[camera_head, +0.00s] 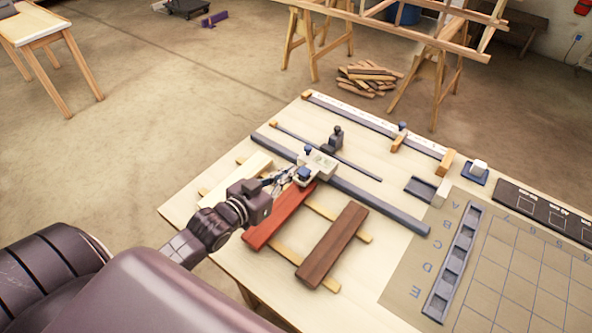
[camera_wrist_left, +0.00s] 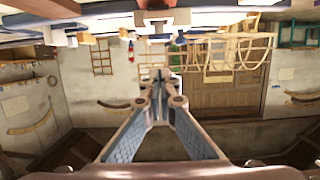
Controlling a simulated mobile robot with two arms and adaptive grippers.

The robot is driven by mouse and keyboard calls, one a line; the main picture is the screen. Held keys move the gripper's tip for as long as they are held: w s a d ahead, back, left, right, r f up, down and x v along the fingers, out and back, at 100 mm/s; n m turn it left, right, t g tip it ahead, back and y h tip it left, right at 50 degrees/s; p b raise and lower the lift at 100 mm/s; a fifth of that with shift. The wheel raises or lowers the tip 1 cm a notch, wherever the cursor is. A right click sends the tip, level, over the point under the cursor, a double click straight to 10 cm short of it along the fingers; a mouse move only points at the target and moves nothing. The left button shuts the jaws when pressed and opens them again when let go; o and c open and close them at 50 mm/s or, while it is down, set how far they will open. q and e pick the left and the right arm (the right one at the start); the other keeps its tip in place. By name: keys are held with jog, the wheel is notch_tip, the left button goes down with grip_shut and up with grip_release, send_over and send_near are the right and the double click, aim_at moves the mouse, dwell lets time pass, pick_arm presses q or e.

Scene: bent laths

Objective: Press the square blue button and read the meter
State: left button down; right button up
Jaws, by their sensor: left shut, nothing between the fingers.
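A small pale meter box (camera_head: 322,162) sits on the workbench beside a long grey rail. A square blue button (camera_head: 304,173) is on its near side. The meter's reading is too small to make out in the head view. My left gripper (camera_head: 284,180) reaches in from the left, just left of the blue button. Its fingers are shut and empty; whether the tips touch the button I cannot tell. The shut fingers also show in the wrist view (camera_wrist_left: 158,82), below the bench edge at the top. My right gripper is not in view.
A red board (camera_head: 280,215) and a brown board (camera_head: 332,245) lie on pale strips in front of the meter. A dark small stand (camera_head: 335,138) is behind it. A grey slotted tray (camera_head: 453,262) and a grid mat lie to the right.

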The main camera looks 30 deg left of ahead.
pick_arm(q)
jog(key=b+v, duration=0.1)
jog(key=v, duration=0.4)
jog(key=shift+s+r, duration=0.1)
jog(key=shift+r, duration=0.05)
dwell(0.6)
